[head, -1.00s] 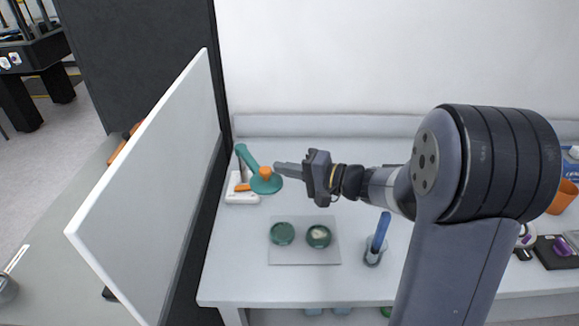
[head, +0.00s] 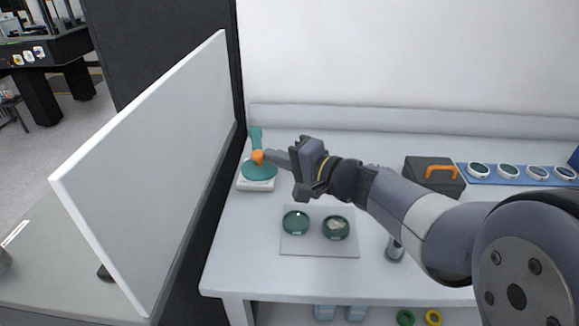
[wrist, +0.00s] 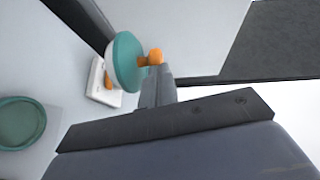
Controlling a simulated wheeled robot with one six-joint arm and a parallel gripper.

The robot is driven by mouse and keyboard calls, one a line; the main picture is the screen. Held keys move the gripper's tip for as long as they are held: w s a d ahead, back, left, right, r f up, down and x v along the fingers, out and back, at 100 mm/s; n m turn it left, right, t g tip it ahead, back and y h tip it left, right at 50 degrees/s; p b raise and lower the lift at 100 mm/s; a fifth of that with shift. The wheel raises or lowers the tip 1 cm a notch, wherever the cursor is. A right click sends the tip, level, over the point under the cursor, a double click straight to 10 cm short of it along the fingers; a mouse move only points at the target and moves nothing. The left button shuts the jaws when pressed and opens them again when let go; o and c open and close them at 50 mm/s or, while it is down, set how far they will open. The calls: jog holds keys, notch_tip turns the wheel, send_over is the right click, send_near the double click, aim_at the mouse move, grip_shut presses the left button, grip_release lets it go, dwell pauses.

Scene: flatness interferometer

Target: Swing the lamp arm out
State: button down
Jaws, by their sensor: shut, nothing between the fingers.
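The lamp has a white base (head: 256,185), a green arm (head: 256,138) rising behind and a round green head (head: 260,173) with an orange knob (head: 257,157). It stands at the far left of the white table, near the partition. In the head view the lamp head appears over the base. In the wrist view the lamp head (wrist: 126,62) and knob (wrist: 155,57) are just beyond my fingers. My gripper (head: 268,155) is shut and empty, its fingertips at the right side of the knob. I cannot tell whether they touch it.
A grey mat (head: 290,245) with two round green dishes (head: 296,222) lies in front of the lamp. A pale partition panel (head: 150,170) stands to the left. A dark case with an orange handle (head: 435,182) and a blue rack of round pieces (head: 510,182) are at right.

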aim_at(259, 173)
jog(key=a+b, duration=0.2)
jog(key=shift+s+a+f, duration=0.15)
jog(key=shift+s+a, duration=0.15)
jog(key=shift+s, duration=0.1)
jog(key=shift+s+a+b, duration=0.15)
jog(key=shift+a+b, duration=0.5)
jog(key=shift+a, duration=0.05)
jog(key=shift+r, duration=0.2)
jog(key=shift+d, duration=0.15)
